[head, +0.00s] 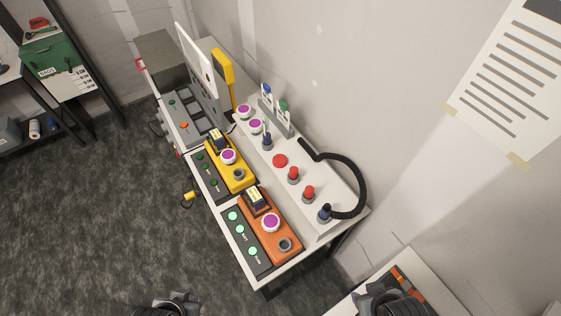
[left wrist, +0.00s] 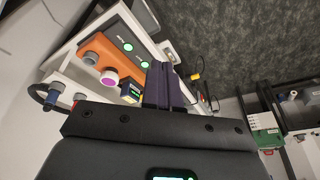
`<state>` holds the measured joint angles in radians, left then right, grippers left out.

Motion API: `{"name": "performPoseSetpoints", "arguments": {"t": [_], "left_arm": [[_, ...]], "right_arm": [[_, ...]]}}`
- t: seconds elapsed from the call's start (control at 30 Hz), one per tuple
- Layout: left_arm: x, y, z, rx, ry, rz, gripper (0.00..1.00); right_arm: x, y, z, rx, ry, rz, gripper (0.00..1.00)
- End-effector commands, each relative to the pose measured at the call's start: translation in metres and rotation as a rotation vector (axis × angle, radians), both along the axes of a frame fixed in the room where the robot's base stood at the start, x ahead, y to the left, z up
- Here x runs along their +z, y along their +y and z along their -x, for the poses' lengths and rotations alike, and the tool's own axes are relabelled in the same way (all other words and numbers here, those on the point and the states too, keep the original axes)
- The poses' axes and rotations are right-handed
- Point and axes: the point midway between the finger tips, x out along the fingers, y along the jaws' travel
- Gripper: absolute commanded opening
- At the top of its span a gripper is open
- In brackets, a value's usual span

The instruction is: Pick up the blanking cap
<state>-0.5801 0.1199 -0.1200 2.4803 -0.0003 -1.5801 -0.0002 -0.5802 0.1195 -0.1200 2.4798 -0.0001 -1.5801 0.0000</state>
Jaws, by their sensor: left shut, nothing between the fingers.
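Two raised red caps stand on the white bench top in the head view, one nearer the back (head: 293,175) and one nearer the front (head: 308,193). A flatter red cap (head: 280,160) lies behind them. I cannot tell which one is the blanking cap. My left gripper (left wrist: 165,70) shows in the left wrist view, with its dark fingers together and empty, apart from the bench. Dark parts of my arms show at the bottom edge of the head view. My right gripper's fingers are not visible.
A black hose (head: 362,180) curves over the bench's right side. An orange unit (head: 272,240) and a yellow unit (head: 238,178) sit along the front, with white-and-purple knobs. A rack (head: 276,110) stands at the back against the wall. Open floor lies left of the bench.

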Motion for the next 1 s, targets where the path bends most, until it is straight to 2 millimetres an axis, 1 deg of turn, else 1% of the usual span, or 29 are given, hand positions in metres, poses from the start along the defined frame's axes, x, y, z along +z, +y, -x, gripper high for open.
{"name": "performPoseSetpoints", "arguments": {"t": [0.17, 0.2, 0.37, 0.7, 0.8, 1.0], "left_arm": [[0.0, 0.0, 0.0, 0.0, 0.0, 0.0, 0.0], [0.0, 0.0, 0.0, 0.0, 0.0, 0.0, 0.03], [0.0, 0.0, 0.0, 0.0, 0.0, 0.0, 0.28], [0.0, 0.0, 0.0, 0.0, 0.0, 0.0, 0.8], [0.0, 0.0, 0.0, 0.0, 0.0, 0.0, 0.93], [-0.0001, 0.0, 0.0, 0.0, 0.0, 0.0, 0.93]], "right_arm": [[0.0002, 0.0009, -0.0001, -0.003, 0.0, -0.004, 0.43], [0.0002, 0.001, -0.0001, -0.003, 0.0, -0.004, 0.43], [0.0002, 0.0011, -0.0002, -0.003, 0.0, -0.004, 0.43], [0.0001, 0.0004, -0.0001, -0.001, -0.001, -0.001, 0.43], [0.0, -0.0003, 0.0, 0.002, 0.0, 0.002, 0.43], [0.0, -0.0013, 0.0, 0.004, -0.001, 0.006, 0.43]]}}
